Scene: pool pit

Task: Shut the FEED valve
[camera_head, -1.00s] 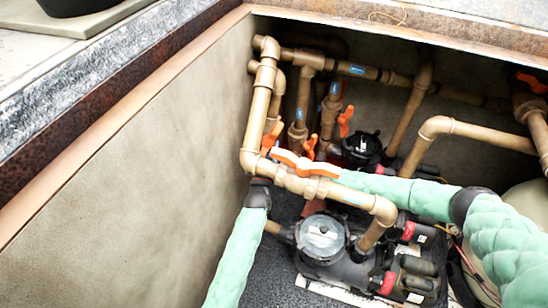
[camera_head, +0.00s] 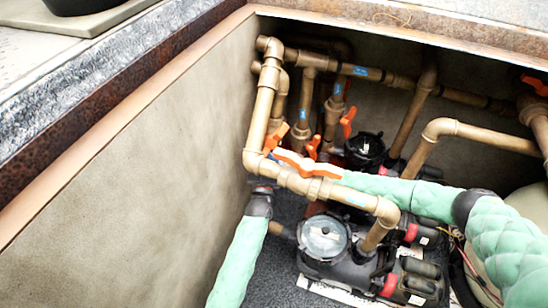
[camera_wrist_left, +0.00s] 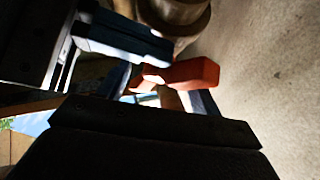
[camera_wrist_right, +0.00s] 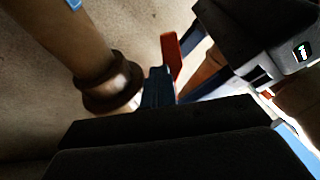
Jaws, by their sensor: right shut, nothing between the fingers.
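Several orange valve handles sit on the tan pipes in the pit; I cannot read which is FEED. The left wrist view shows a red-orange handle (camera_wrist_left: 185,73) just beyond the dark left gripper body.
A pump with a clear round lid (camera_head: 325,238) stands below the front pipe, and another black pump (camera_head: 364,150) behind. Other orange handles (camera_head: 347,122) stand close by among upright pipes. The pit's left wall (camera_head: 130,190) is bare. Room between the pipes is tight.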

